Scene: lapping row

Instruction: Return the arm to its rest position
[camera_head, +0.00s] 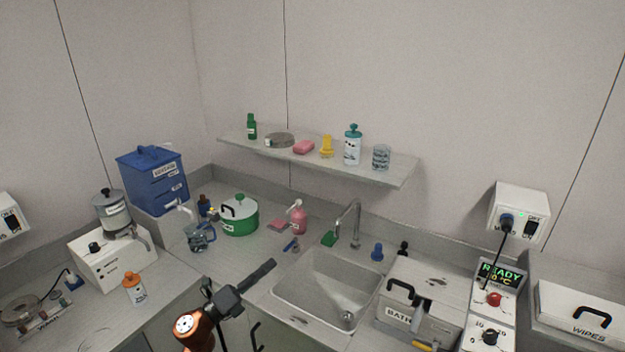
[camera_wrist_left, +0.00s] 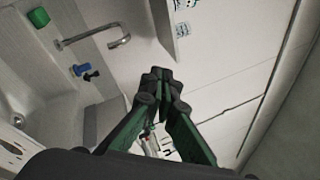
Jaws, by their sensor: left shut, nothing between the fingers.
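My left gripper (camera_head: 258,272) is in front of the counter, left of the sink, in the head view. Its arm comes up from the bottom edge, with an orange-brown joint. In the left wrist view the two green fingers of the gripper (camera_wrist_left: 161,76) meet at their dark tips, shut and empty. The right gripper is in neither view.
A sink (camera_head: 318,290) with a curved faucet (camera_head: 352,222) lies right of the gripper. A bath box (camera_head: 440,290) stands right. A shelf (camera_head: 385,173) hangs behind.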

